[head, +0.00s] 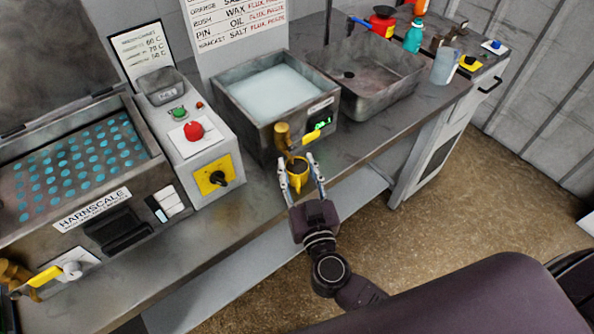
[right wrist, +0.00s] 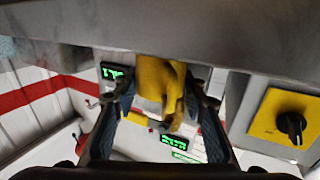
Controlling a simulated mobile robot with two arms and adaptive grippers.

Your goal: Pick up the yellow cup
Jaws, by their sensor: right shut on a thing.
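The yellow cup (head: 297,181) is at the front of the water basin, just below its brass tap, with its dark open top facing up. My right gripper (head: 297,170) reaches it from the front, with one finger on each side, and is shut on it. In the right wrist view the yellow cup (right wrist: 155,78) fills the space between the two fingers of my right gripper (right wrist: 160,90). The cup's base is hidden, so I cannot tell whether it touches the bench. My left gripper is not in view.
The metal water basin (head: 230,95) with its brass tap (head: 283,137) and yellow lever stands directly behind the cup. A control box (head: 225,150) with a red button and yellow switch is to the left. A sink (head: 395,100) is to the right.

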